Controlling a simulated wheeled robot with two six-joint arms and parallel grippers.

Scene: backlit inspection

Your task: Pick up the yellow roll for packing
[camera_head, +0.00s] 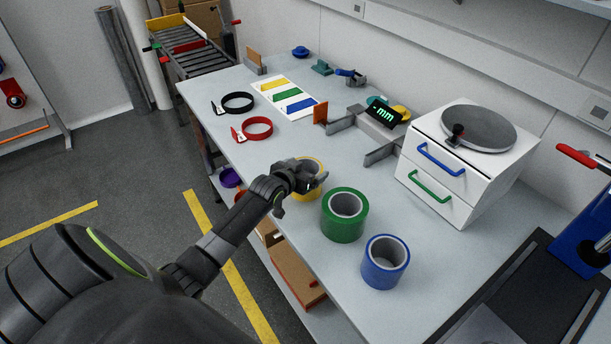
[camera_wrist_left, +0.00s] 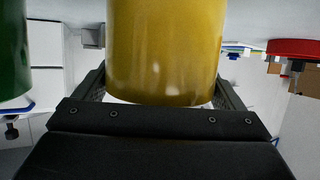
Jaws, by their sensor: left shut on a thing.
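The yellow roll (camera_head: 309,166) stands on the grey workbench (camera_head: 340,285), mostly hidden behind my left gripper (camera_head: 312,184) in the head view. In the left wrist view the yellow roll (camera_wrist_left: 165,50) fills the space between the two fingers of my left gripper (camera_wrist_left: 165,92). The left gripper is shut on it. The camera's angle does not show clearly whether the roll touches the bench. My right gripper is not in view.
A green roll (camera_head: 344,216) stands close to the right of the yellow one, with a blue roll (camera_head: 385,262) beyond. A red ring strap (camera_head: 257,129) and black ring strap (camera_head: 238,102) lie farther back. A white drawer unit (camera_head: 437,185) stands at right.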

